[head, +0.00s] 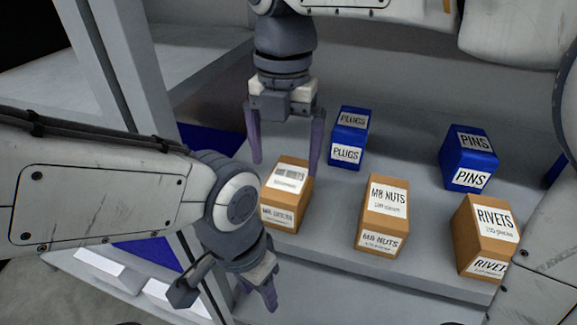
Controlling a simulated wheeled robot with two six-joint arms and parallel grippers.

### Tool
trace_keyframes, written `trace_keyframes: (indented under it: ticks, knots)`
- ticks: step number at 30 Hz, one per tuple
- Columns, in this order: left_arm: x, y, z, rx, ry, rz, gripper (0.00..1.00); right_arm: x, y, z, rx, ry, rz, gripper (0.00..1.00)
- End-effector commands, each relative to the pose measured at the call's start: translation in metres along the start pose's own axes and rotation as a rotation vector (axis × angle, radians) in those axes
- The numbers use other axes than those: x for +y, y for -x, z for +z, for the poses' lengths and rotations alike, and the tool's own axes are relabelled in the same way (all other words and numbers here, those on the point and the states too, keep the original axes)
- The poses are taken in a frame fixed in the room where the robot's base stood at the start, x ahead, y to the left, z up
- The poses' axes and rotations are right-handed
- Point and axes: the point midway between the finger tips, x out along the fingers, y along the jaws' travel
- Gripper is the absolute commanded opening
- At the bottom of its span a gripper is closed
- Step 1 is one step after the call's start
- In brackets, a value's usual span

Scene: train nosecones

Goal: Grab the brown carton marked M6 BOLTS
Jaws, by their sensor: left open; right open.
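A brown carton (273,213) with white labels stands at the left of the shelf. Its label is blurred and partly shaded, so I cannot read it surely as M6 BOLTS. The other brown cartons read M8 NUTS (372,222) and RIVETS (468,238). My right gripper (286,165) points down, open and empty, at the far edge of the left carton; its fingers appear on either side of the carton's top. I cannot tell whether they touch it. My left gripper (227,294) is open and empty, low in front of the shelf's left end.
Blue boxes marked PLUGS (347,155) and PINS (473,176) stand in the back row. The grey shelf (425,190) has bare room between the boxes. A grey upright post (118,75) stands at the left.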

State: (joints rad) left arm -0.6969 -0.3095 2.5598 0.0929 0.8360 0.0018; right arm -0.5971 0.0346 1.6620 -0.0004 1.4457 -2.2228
Motion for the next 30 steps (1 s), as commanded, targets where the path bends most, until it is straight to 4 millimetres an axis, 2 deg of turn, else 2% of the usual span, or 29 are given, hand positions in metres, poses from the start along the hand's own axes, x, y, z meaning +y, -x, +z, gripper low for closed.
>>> trace_keyframes:
  ticks: [6, 13, 17, 21, 30]
  knots:
    - [0.000, 0.004, 0.000, 0.000, -0.001, 0.000, 0.50, -0.007, -0.032, 0.002, 0.002, -0.012, -0.003, 1.00]
    - [0.001, 0.011, -0.001, 0.000, -0.002, 0.000, 0.50, -0.007, -0.049, 0.004, 0.002, -0.013, -0.002, 1.00]
    - [0.002, 0.022, -0.001, 0.000, -0.003, 0.000, 0.50, -0.007, -0.069, 0.007, 0.004, -0.013, -0.005, 1.00]
    - [0.002, 0.024, -0.001, 0.000, -0.004, 0.000, 0.50, -0.006, -0.088, 0.007, 0.003, -0.011, -0.003, 1.00]
    - [0.002, 0.023, -0.001, 0.000, -0.004, 0.000, 0.50, -0.004, -0.093, 0.007, 0.000, -0.010, 0.001, 1.00]
